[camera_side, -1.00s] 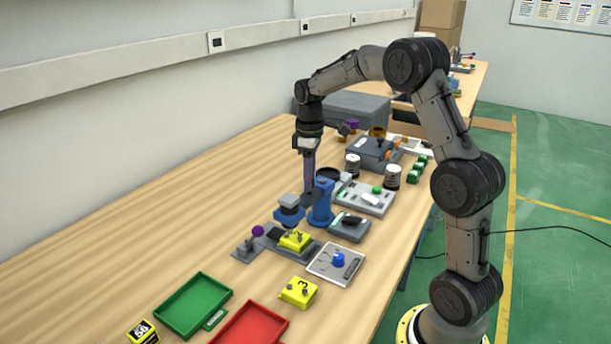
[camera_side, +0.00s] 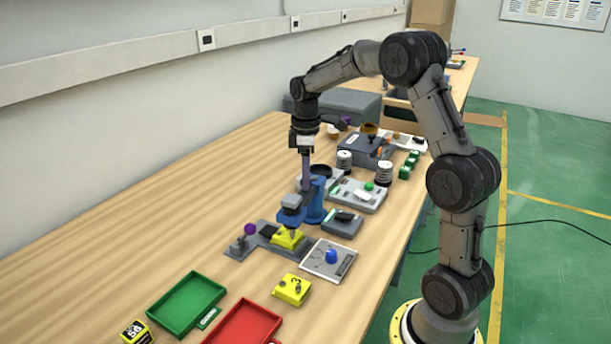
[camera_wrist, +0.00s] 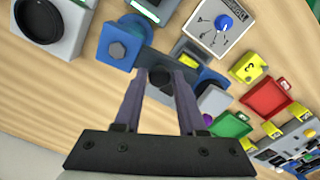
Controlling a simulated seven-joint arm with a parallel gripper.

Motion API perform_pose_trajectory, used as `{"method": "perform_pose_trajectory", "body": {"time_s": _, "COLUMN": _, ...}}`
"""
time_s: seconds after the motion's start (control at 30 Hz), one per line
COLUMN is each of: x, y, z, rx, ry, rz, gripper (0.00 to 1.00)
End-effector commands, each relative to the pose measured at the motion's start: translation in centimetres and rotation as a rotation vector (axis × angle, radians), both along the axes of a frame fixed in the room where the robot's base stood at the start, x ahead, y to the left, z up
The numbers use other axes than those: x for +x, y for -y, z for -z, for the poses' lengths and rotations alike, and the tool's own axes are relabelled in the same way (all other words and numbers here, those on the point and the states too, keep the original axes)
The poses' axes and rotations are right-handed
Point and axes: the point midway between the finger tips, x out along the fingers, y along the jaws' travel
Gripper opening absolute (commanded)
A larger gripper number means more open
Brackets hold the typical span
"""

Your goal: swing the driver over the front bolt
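The driver is a blue post (camera_side: 315,203) with a swing arm carrying a blue and grey head (camera_side: 291,208). In the side view the head hangs above the yellow block (camera_side: 287,239) on the grey fixture (camera_side: 267,240). The head hides part of the block, and I cannot tell which bolt lies under it. My gripper (camera_side: 305,187) points down at the swing arm. In the wrist view its fingers (camera_wrist: 160,74) close around a dark round knob (camera_wrist: 160,79) on the arm, between post (camera_wrist: 117,52) and head (camera_wrist: 209,76).
A white panel with a blue dial (camera_side: 330,258) lies right of the fixture. A loose yellow block (camera_side: 292,289), green tray (camera_side: 187,304) and red tray (camera_side: 243,326) are nearer the camera. A purple clamp knob (camera_side: 250,229) stands at the fixture's left. The table's left side is clear.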

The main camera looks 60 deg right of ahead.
Motion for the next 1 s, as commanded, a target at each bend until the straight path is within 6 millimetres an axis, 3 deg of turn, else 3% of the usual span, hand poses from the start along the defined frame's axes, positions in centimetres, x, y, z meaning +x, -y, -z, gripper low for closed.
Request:
{"method": "perform_pose_trajectory", "body": {"time_s": 0.03, "x": 0.0, "y": 0.0, "z": 0.0, "rx": -0.001, "ry": 0.0, "rz": 0.0, "gripper": 0.5}}
{"method": "perform_pose_trajectory", "body": {"time_s": 0.1, "x": 0.0, "y": 0.0, "z": 0.0, "rx": -0.001, "ry": 0.0, "rz": 0.001, "gripper": 0.63}}
{"method": "perform_pose_trajectory", "body": {"time_s": 0.13, "x": 0.0, "y": 0.0, "z": 0.0, "rx": 0.0, "ry": 0.0, "rz": 0.001, "gripper": 0.64}}
{"method": "perform_pose_trajectory", "body": {"time_s": 0.53, "x": 0.1, "y": 0.0, "z": -0.8, "rx": 0.0, "ry": 0.001, "rz": 0.002, "gripper": 0.64}}
{"method": "perform_pose_trajectory", "body": {"time_s": 0.67, "x": 0.1, "y": 0.1, "z": -2.8, "rx": -0.002, "ry": 0.005, "rz": 0.002, "gripper": 0.64}}
{"method": "perform_pose_trajectory", "body": {"time_s": 1.0, "x": 0.1, "y": 0.1, "z": -10.1, "rx": -0.002, "ry": 0.005, "rz": 0.002, "gripper": 0.64}}
